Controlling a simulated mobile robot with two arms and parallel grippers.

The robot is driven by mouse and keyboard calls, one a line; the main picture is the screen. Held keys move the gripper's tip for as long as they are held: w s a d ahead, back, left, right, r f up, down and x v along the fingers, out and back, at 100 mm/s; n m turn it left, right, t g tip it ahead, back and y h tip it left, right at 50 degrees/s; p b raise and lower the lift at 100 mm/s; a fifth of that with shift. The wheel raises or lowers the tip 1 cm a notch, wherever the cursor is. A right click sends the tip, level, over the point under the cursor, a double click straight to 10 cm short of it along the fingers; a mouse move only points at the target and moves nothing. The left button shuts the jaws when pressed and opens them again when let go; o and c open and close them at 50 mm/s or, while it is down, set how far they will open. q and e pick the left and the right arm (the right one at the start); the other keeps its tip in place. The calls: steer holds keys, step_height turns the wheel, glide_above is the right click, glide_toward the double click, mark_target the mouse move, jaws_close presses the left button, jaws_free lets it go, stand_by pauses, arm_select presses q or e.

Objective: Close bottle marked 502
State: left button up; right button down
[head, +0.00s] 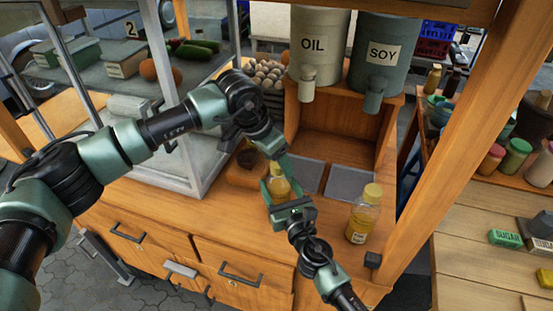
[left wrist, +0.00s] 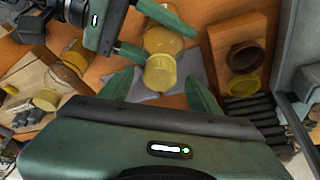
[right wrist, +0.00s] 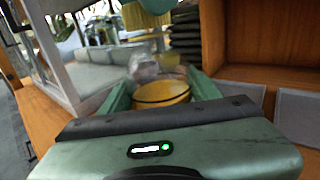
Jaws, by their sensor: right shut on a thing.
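A bottle of yellow liquid (head: 281,191) is upright on the wooden counter, with its yellow cap (left wrist: 159,73) at the top. In the right wrist view, the yellow liquid (right wrist: 162,92) shows below clear glass. I cannot tell whether the cap is fully seated. My right gripper (head: 283,198) is shut on the bottle's body. My left gripper (left wrist: 160,88) is above the cap, its fingers apart on either side. Its fingers look clear of the cap. No number is readable on the held bottle. A second, labelled bottle (head: 361,222) with a yellow cap stands to the right; its label is unreadable.
Grey plates (head: 349,183) lie behind the bottles. OIL (head: 318,75) and SOY (head: 378,79) dispensers stand on a wooden shelf. A glass case (head: 190,140) is at the left and a wooden post (head: 452,130) at the right. A small wooden holder (head: 244,172) is near the held bottle.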

arm_select(q)
steer(key=shift+r, duration=2.25)
steer(key=shift+c, duration=0.4)
